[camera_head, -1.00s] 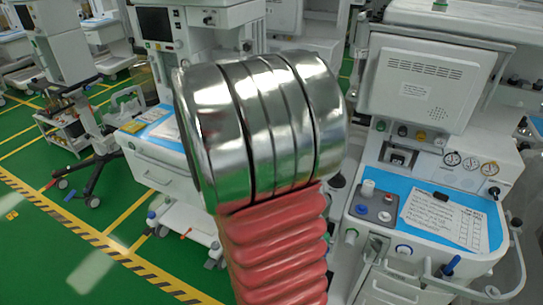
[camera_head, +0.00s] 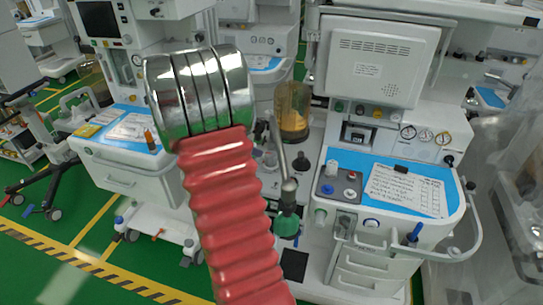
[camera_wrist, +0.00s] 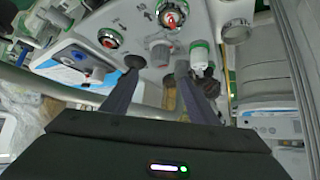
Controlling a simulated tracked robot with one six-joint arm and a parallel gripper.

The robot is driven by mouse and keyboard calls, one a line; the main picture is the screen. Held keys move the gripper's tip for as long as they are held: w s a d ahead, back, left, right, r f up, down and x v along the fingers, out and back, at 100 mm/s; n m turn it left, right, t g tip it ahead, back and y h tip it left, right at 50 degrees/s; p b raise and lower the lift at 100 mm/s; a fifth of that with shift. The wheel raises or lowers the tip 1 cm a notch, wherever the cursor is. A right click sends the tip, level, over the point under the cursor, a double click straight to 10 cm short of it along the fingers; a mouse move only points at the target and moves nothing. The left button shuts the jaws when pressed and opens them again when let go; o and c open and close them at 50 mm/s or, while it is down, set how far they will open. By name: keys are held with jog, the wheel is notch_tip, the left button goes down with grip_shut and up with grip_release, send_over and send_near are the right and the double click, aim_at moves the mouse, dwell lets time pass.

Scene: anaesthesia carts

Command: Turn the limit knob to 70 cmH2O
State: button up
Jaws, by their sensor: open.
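In the wrist view my gripper (camera_wrist: 158,70) is open, its two dark fingers apart and pointing at a pale machine panel. A grey knob (camera_wrist: 160,52) shows between and just beyond the fingertips. I cannot tell whether they touch it. Two red-centred knobs with green rings sit on the panel, one at upper left (camera_wrist: 110,38) and one at the top (camera_wrist: 172,14). I cannot tell which knob is the limit knob, and no setting is readable. In the head view my red ribbed arm with its chrome end stands in front, and the gripper does not show.
The head view shows an anaesthesia cart (camera_head: 330,235) with a grey control block (camera_head: 338,187), a labelled blue top and round gauges (camera_head: 425,135). A curved side rail (camera_head: 476,225) is at its right. Another cart (camera_head: 120,170) stands left.

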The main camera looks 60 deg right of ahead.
aim_at(268, 154)
jog(key=x, duration=1.3)
jog(key=shift+d+f, duration=0.15)
jog(key=c, duration=1)
